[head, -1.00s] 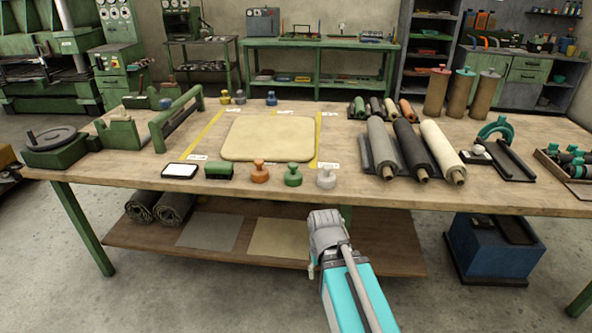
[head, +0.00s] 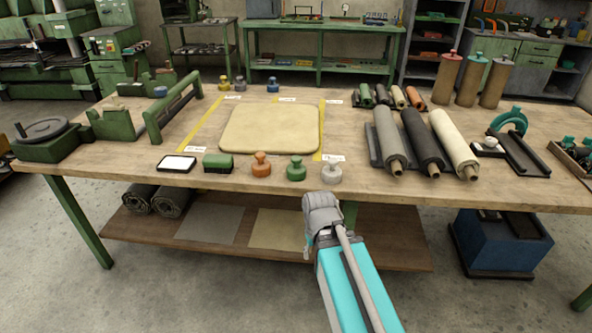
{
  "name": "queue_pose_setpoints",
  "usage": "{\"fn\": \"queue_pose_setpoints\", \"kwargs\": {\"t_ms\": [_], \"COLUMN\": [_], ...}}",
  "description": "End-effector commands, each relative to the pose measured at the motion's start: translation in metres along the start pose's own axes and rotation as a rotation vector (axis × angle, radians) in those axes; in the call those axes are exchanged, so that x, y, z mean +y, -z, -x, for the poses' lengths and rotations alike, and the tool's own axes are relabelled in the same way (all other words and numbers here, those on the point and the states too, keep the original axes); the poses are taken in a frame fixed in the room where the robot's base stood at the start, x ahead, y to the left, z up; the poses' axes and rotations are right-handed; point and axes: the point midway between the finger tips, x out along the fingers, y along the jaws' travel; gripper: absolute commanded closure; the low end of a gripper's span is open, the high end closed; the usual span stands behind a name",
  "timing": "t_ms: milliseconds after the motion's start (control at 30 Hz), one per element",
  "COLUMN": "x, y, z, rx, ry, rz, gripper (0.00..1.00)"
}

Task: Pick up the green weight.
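The green weight (head: 296,168) stands upright near the front edge of the table, with a round base and a knob on top. It sits between an orange weight (head: 261,165) on its left and a pale grey weight (head: 331,172) on its right. My gripper (head: 308,248) is at the end of my arm, in front of the table's front edge and below the weights in the picture. It is apart from the green weight. Its fingers are small and mostly hidden by the arm, so their opening is unclear.
A green block-shaped brush (head: 218,163) and a white-topped pad (head: 177,164) lie left of the weights. A beige sheet (head: 268,128) lies behind them. Rolls (head: 391,140) lie to the right. The wooden table (head: 120,165) has a lower shelf (head: 375,247).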

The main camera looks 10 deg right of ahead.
Motion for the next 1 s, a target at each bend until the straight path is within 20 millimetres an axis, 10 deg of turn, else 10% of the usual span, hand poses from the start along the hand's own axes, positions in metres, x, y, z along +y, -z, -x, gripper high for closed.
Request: {"fn": "queue_pose_setpoints", "kwargs": {"t_ms": [133,367,1000], "x": [0.0,0.004,-0.047], "y": [0.004,0.027,0.174], "z": [0.001,0.011,0.114], "rx": [0.001,-0.002,-0.323], "ry": [-0.013,-0.118,-0.829], "rz": [0.023,0.206,1.319], "gripper": [0.08,0.07,0.07]}}
